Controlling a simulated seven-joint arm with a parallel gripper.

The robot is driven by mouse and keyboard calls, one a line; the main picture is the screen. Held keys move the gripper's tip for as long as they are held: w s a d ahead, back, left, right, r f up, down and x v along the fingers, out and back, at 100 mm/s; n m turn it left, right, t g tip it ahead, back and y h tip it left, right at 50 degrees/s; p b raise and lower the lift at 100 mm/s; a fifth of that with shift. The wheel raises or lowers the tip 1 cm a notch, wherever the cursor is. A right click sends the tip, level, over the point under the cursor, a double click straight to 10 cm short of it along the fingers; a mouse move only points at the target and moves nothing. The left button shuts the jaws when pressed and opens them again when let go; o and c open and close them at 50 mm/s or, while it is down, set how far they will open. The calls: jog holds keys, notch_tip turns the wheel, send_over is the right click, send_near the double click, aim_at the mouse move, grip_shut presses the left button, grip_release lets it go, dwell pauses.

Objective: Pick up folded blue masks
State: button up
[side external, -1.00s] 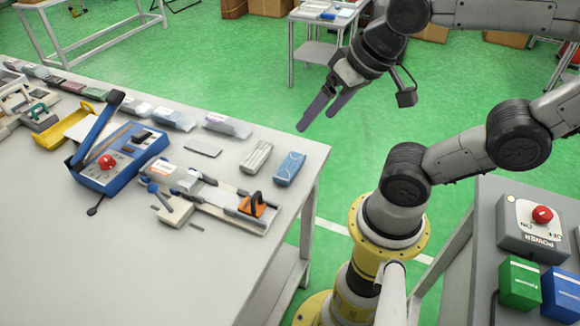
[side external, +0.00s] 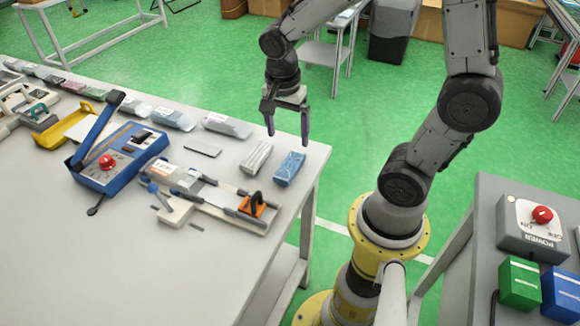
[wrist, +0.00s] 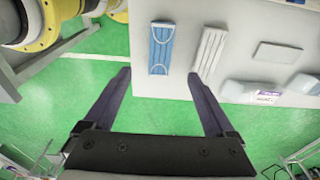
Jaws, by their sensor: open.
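The folded blue mask stack (side external: 289,168) lies near the right edge of the grey-white table, with a folded white mask stack (side external: 257,158) just left of it. In the wrist view, the blue masks (wrist: 161,48) lie ahead, between the lines of the two fingers, and the white masks (wrist: 209,50) lie to their right. My gripper (side external: 288,139) points down with its fingers spread and empty, above and apart from the table's far right end. In the wrist view my gripper (wrist: 160,82) also shows both dark fingers apart, with nothing between them.
A blue machine with a red button (side external: 107,161) and a lever stands left on the table (side external: 60,250). A sliding fixture with an orange block (side external: 252,205) lies in front of the masks. A flat grey plate (side external: 203,148) and several wrapped packs line the far edge.

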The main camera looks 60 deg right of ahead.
aim_at(290, 165)
jog(key=f, duration=0.3)
jog(key=d+f, duration=0.1)
jog(key=f, duration=0.6)
jog(key=shift+d+f, duration=0.1)
jog(key=shift+d, duration=0.05)
jog(key=c, duration=1.4)
